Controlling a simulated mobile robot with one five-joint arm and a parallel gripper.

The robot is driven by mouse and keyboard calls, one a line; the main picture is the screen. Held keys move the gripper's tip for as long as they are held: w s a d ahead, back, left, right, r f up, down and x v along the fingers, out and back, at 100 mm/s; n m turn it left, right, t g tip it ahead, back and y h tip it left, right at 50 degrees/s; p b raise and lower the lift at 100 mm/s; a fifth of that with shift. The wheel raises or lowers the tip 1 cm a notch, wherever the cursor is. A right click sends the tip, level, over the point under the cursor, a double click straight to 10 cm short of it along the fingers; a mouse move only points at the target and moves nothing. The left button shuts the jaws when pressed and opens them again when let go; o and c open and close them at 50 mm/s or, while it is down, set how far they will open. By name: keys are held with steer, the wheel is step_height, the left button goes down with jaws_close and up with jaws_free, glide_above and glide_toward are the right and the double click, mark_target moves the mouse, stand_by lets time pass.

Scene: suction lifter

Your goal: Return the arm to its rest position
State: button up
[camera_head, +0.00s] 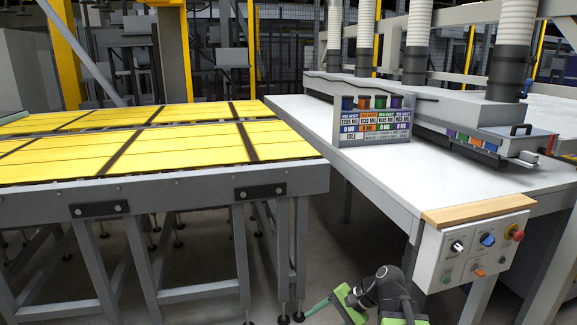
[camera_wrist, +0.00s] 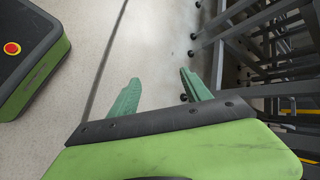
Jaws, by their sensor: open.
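My gripper (camera_wrist: 158,92) shows in the wrist view with its two green fingers spread apart and nothing between them. Bare grey floor lies beyond the fingertips. In the head view my arm is folded low at the bottom centre, in front of the table. A green finger of my gripper (camera_head: 318,307) points down and left there, and the other finger is hard to make out. The gripper is apart from the tables and the control box.
A conveyor table (camera_head: 150,197) with yellow panels stands at left. A white table (camera_head: 377,178) with the suction lifter (camera_head: 420,112) stands at right. A control box (camera_head: 472,252) with knobs and a red button hangs at its front corner, near my arm. Metal legs (camera_wrist: 260,45) stand close by.

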step_height(320, 180, down, 4)
steer(key=s+a+n+g+h, duration=0.1)
steer(key=s+a+n+h, duration=0.2)
steer(key=d+f+n+h, duration=0.3)
steer(key=d+n+h, duration=0.15)
steer(key=d, duration=0.45)
step_height(320, 180, up, 24)
steer(key=d+h+p, duration=0.1)
steer(key=p, duration=2.2)
steer(key=shift+p, duration=0.4)
steer(key=shift+n, duration=0.25)
